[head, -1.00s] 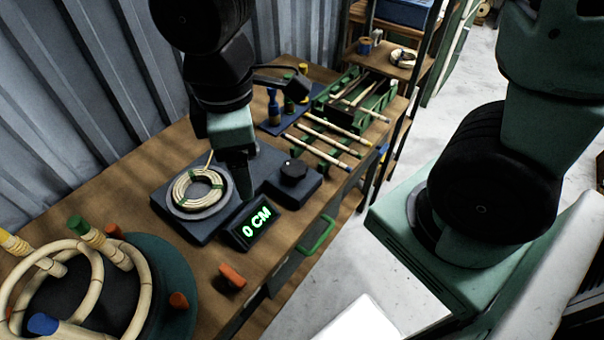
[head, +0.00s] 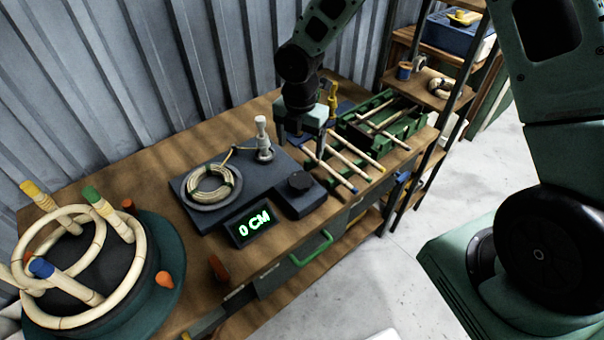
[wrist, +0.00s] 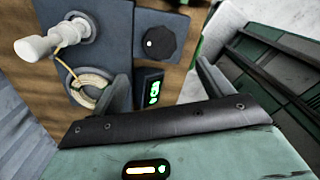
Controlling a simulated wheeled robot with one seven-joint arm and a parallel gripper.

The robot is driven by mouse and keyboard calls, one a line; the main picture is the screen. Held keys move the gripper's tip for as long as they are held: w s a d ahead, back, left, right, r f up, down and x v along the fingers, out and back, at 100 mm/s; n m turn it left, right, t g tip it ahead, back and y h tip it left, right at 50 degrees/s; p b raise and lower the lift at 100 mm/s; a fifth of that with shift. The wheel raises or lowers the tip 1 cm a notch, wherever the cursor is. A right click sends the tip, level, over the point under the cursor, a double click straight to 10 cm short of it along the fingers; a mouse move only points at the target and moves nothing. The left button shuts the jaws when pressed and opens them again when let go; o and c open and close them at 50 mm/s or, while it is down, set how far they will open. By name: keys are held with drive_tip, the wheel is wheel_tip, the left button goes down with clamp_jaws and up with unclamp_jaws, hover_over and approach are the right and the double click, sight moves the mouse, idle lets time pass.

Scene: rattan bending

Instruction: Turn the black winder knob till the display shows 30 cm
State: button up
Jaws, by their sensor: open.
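The black winder knob (head: 299,183) sits on a small dark box at the right of the winder base. It also shows in the wrist view (wrist: 158,43), between and beyond my open fingers, with a small white mark on it. The display (head: 252,224) in front of the winder reads 0 CM in green. A pale rattan coil (head: 211,186) lies on the winder's round plate. My gripper (head: 301,145) is open and empty, pointing down behind the knob and above it, not touching it.
A grey-white post (head: 262,140) stands behind the coil. Rattan sticks (head: 352,157) and a green rack (head: 385,120) lie right of my gripper. A bending form with rattan loops (head: 85,260) stands at the front left. A green drawer handle (head: 312,248) sticks out in front.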

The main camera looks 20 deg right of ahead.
sight(300, 179)
wheel_tip(300, 179, down, 12)
drive_tip(key=shift+r+p, duration=0.1)
drive_tip(key=shift+p, duration=0.65)
drive_tip(key=c, duration=1)
